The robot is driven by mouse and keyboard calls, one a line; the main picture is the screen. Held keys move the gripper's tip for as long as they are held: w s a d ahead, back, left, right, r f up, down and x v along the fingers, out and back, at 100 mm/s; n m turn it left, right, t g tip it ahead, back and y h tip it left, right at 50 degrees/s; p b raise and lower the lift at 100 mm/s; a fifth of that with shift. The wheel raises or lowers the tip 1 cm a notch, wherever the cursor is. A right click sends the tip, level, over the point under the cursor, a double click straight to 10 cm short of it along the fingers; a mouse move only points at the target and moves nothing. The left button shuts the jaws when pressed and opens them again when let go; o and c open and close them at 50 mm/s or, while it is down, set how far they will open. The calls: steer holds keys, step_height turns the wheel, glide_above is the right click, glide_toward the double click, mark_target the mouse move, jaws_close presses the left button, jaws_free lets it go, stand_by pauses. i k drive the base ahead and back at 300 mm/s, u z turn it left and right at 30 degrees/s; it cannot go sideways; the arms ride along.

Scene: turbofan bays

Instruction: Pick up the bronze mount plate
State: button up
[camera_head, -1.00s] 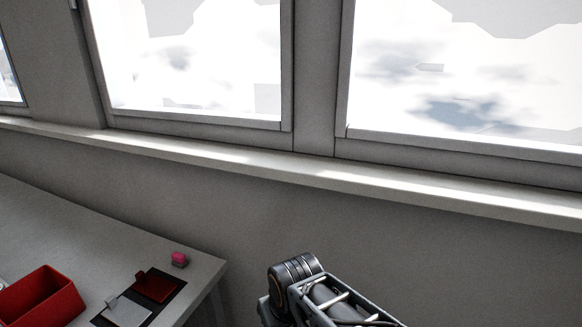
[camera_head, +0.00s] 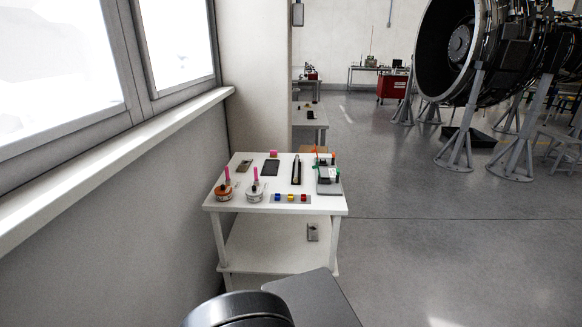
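A white two-tier cart (camera_head: 228,205) stands ahead against the window wall. A small flat brownish piece (camera_head: 244,165) lies at the back left of its top; it may be the bronze mount plate, but it is too small to be sure. A grey piece (camera_head: 312,232) lies on the lower shelf. My gripper is not in view; only dark parts of my own body show at the bottom edge.
The cart top also holds two round pots (camera_head: 224,193) with pink handles, a dark flat plate (camera_head: 270,169), a black upright tool (camera_head: 296,170), a strip of coloured blocks (camera_head: 291,198) and a grey tray (camera_head: 330,187). Open floor (camera_head: 420,250) lies right. An engine (camera_head: 460,50) stands on supports.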

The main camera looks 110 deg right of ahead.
mark_target(245, 164)
steer(key=z, duration=3.35)
steer(key=i, duration=1.65)
